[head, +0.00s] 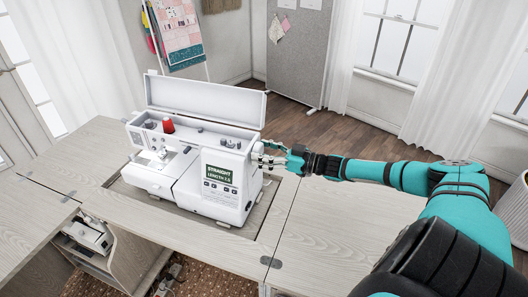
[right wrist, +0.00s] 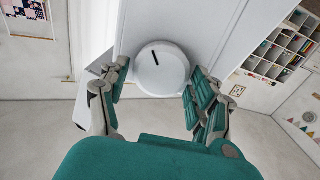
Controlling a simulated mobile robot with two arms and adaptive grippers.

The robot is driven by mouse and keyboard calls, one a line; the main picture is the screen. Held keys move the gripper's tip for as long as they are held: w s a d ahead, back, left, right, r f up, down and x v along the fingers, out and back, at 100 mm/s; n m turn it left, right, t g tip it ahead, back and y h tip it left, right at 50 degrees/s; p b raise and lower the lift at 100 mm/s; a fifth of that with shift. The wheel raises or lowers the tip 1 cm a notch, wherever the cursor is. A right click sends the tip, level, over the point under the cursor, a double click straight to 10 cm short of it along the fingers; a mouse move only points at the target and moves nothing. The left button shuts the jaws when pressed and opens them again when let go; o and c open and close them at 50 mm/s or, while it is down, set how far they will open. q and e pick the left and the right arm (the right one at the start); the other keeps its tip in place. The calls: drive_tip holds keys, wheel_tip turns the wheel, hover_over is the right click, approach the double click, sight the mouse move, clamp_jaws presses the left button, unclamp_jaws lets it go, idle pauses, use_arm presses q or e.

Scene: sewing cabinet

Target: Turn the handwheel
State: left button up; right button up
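A white sewing machine (head: 227,177) sits in the cabinet top with its lid up and a green display on its front. Its handwheel (right wrist: 162,70), a round white knob with a black mark, shows in the right wrist view on the machine's side. My right gripper (head: 268,155) is at the machine's right side in the head view. In the right wrist view my right gripper (right wrist: 153,92) has its fingers apart, one on each side of the handwheel. I cannot tell whether they touch it. In the head view the handwheel is mostly hidden by the fingers. My left gripper is not in view.
The wooden cabinet top (head: 325,230) is clear to the right of the machine. A red thread spool (head: 168,126) stands in the machine's open top, below the raised lid (head: 205,100). A grey board (head: 297,50) stands behind on the floor.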

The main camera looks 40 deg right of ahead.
drive_tip(key=c, duration=0.7)
drive_tip(key=shift+c, duration=0.2)
